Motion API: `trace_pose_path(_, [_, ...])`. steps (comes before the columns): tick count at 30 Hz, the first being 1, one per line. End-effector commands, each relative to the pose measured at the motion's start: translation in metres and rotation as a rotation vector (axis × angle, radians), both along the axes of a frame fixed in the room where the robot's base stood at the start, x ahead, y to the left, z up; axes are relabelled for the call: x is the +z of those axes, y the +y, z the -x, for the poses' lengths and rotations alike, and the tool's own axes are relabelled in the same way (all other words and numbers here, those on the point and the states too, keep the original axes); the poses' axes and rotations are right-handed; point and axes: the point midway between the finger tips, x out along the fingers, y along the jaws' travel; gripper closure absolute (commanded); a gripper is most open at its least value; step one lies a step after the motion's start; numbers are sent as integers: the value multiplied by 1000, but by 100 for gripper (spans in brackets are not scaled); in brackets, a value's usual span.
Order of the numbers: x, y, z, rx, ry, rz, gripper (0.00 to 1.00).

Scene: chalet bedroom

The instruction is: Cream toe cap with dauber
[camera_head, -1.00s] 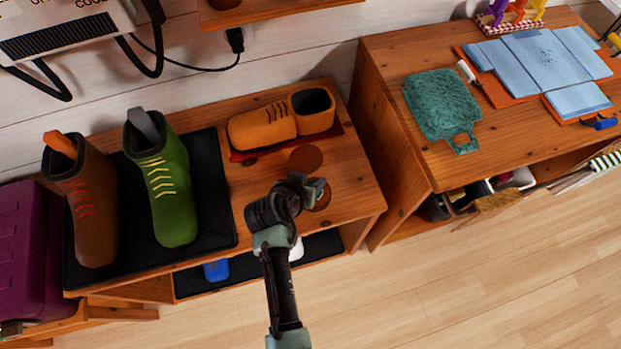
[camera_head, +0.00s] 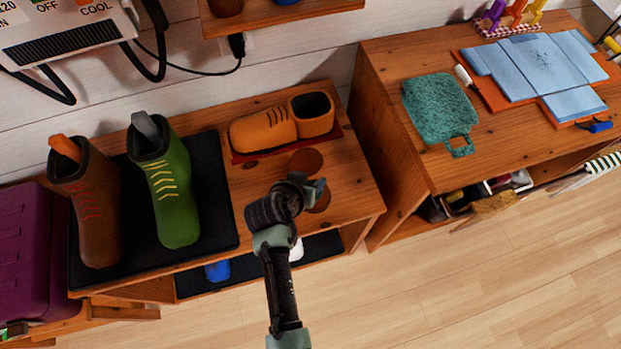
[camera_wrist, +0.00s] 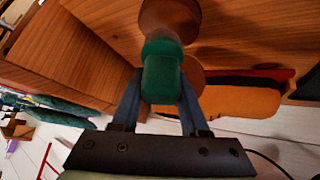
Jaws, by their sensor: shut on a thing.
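An orange low shoe (camera_head: 263,131) lies on a red mat (camera_head: 245,156) at the back of the wooden bench, toe to the left. The shoe is partly visible in the wrist view (camera_wrist: 240,101). My gripper (camera_head: 314,190) is at the bench's right part, in front of the shoe and apart from it. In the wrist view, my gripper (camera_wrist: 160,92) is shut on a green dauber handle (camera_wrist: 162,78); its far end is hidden. Two brown discs, one behind (camera_head: 306,160) and one partly hidden by my gripper (camera_head: 322,199), are perhaps a cream tin and its lid.
A brown boot (camera_head: 95,215) and a green boot (camera_head: 172,200) stand on a black mat (camera_head: 213,190) at left. A teal cloth (camera_head: 440,105) and blue cloths (camera_head: 540,62) lie on the right-hand table. A shelf (camera_head: 285,14) overhangs the back.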

Motion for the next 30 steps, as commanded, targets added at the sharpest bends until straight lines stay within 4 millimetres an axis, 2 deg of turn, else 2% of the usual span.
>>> trace_pose_path(1, [9,0,0,0,-1,0,100])
trace_pose_path(18, [53,0,0,-1,-1,0,100])
trace_pose_path(30, [53,0,0,0,-1,0,100])
